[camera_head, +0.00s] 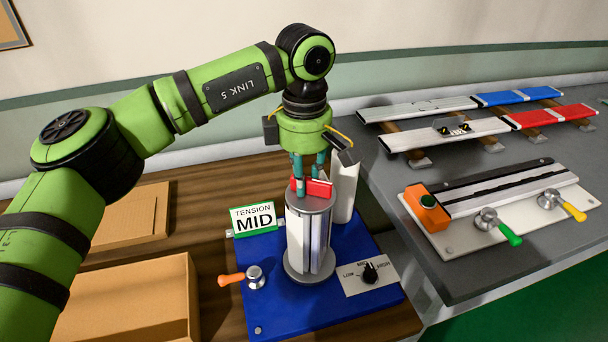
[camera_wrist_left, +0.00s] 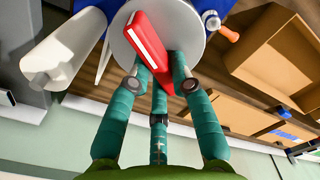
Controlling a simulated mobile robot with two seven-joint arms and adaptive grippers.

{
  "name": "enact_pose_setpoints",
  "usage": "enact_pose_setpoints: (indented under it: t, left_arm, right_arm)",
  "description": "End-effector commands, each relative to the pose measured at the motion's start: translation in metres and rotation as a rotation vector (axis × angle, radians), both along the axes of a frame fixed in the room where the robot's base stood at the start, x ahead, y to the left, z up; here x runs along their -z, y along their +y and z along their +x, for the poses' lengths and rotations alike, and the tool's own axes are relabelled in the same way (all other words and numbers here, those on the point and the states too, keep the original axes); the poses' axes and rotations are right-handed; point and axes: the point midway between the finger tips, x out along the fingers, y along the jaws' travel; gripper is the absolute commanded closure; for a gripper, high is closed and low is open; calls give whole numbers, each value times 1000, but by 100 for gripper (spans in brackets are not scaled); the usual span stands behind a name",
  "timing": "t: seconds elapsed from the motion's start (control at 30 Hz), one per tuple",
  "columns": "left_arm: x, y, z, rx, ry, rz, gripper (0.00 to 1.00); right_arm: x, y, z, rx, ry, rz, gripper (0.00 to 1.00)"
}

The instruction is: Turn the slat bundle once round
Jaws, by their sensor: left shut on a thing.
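The slat bundle (camera_head: 296,238) stands upright on a blue base plate (camera_head: 345,250), between a lower grey disc and an upper grey disc (camera_head: 306,205). A red bar (camera_wrist_left: 150,45) with a white stripe lies across the upper disc. My left gripper (camera_head: 309,180) reaches down from above, its teal fingers shut on the red bar. In the left wrist view the fingers (camera_wrist_left: 160,78) close around the bar from both sides. The bundle's far side is hidden. My right gripper is in neither view.
A white roll (camera_head: 346,188) stands close behind the bundle. A sign reading "TENSION MID" (camera_head: 254,218), an orange-handled lever (camera_head: 255,278) and a black dial (camera_head: 370,273) sit on the base. Cardboard boxes (camera_head: 130,300) lie left. Profiles and a clamp fixture (camera_head: 500,205) occupy the grey bench right.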

Motion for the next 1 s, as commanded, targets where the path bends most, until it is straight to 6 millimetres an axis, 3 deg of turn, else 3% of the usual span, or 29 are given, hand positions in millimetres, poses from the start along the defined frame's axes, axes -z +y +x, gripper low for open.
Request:
enact_pose_setpoints:
  t: [0.13,0.17,0.2,0.63,1.0]
  left_arm:
    - [-2,-1,1,-1,-5,-5,100]
    - [-2,-1,1,-1,-5,-5,66]
    - [-2,-1,1,-1,-4,-4,54]
    - [-8,0,0,-2,-3,-2,54]
    - [-80,-1,0,-2,-5,-4,54]
  right_arm:
    - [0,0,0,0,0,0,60]
    - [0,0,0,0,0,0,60]
    - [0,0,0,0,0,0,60]
    - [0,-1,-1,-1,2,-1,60]
    - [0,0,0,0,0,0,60]
